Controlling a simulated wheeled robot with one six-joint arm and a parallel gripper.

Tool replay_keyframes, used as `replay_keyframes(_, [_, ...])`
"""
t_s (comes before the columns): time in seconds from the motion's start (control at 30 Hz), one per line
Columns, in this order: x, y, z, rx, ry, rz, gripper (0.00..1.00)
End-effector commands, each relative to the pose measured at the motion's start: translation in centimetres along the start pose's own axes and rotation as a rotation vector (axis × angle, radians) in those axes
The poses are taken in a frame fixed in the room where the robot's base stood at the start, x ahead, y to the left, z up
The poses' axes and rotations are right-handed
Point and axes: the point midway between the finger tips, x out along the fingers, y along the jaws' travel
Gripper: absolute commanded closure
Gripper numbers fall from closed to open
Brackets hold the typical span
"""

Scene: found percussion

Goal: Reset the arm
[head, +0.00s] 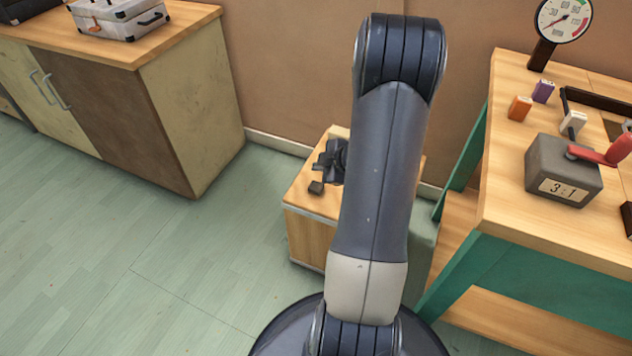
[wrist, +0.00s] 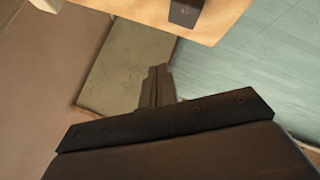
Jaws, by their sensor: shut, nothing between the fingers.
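My arm rises in the middle of the head view and its forearm hides part of what lies behind it. My gripper (head: 322,166) shows dark to the left of the arm, over the small wooden cabinet (head: 306,222). In the wrist view my gripper (wrist: 156,84) has its fingers together with nothing between them. A dark block also shows at the top edge of the wrist view (wrist: 185,12), apart from the fingers.
At right a workbench (head: 510,215) carries a dial gauge (head: 564,18), a grey box marked 3:1 (head: 563,172), a red-handled part (head: 606,150), and small orange (head: 520,108) and purple (head: 543,91) blocks. At left a counter (head: 150,50) holds a white case (head: 118,18). The floor at left is clear.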

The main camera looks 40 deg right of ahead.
Motion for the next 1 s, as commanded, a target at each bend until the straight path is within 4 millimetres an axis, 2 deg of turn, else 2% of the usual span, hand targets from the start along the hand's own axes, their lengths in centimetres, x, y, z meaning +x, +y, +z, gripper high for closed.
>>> replay_keyframes(0.27, [0.3, -0.2, 0.2, 0.000, 0.000, 0.000, 1.00])
replay_keyframes(0.6, [2.1, -1.5, 1.6, -0.001, 0.000, 0.001, 1.00])
replay_keyframes(0.9, [1.8, -1.2, 1.3, -0.003, 0.001, 0.003, 1.00])
replay_keyframes(1.0, [0.3, -0.2, 0.2, 0.000, 0.001, 0.000, 1.00])
